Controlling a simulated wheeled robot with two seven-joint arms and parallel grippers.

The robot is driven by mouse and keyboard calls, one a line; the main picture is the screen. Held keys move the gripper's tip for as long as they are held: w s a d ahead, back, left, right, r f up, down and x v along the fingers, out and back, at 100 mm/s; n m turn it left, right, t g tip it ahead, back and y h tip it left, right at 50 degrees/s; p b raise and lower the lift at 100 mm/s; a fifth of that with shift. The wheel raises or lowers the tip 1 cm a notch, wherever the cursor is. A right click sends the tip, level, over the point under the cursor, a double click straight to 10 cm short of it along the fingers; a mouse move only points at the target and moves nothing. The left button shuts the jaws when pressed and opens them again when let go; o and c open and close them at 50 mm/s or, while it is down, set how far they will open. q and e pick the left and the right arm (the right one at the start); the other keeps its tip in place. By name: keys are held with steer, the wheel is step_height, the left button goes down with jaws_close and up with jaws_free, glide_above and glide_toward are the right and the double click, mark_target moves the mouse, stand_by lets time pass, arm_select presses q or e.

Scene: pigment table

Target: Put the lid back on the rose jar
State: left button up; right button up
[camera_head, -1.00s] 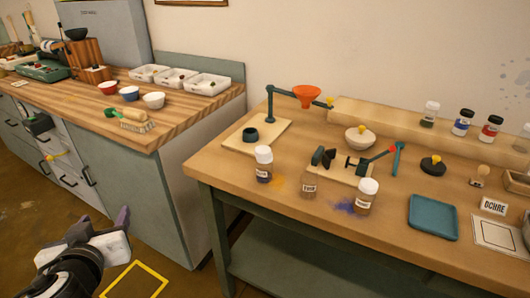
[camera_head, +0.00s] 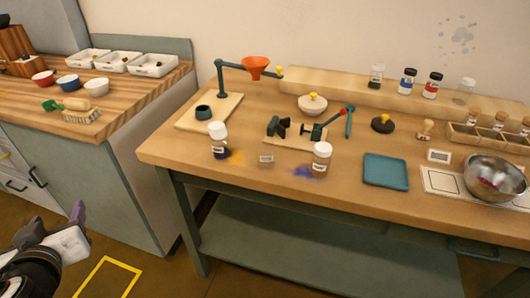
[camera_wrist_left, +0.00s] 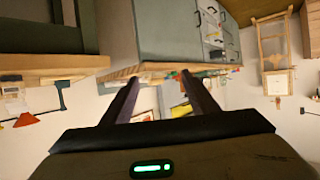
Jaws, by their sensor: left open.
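I cannot read which jar is the rose one. Two white-capped jars (camera_head: 218,141) and (camera_head: 322,160) stand at the front of the pigment table. On the back ledge stand a blue jar (camera_head: 407,84), a red jar (camera_head: 433,86), a dark-capped jar (camera_head: 376,77) and a pale clear jar (camera_head: 465,92). I cannot pick out a loose lid. My left gripper (camera_head: 80,213) is open and empty, low over the floor, away from the jars. It also shows in the left wrist view (camera_wrist_left: 160,76). My right gripper is out of view.
A metal bowl (camera_head: 508,182) with something reddish inside, a blue tray (camera_head: 386,172), a clamp (camera_head: 278,127) and a stand with an orange funnel (camera_head: 255,67) are on the table. A wooden-topped counter (camera_head: 150,95) stands left. Open floor lies before the table.

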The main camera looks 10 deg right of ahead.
arm_select(q)
steer(key=s+d+f+m+g+h, duration=0.25)
steer(key=d+f, duration=0.35)
steer(key=f, duration=0.3)
steer(key=s+d+f+m+g+h, duration=0.1)
steer(key=s+d+f+m+h, duration=0.15)
steer(key=d+f, duration=0.45)
steer(key=s+d+f+m+h, duration=0.1)
steer(key=s+d+f+h, duration=0.1)
steer(key=s+f, duration=1.1)
steer(key=shift+s+f, duration=0.3)
steer(key=shift+f, duration=0.6)
steer(key=shift+g, duration=0.25)
steer(key=shift+c, duration=0.4)
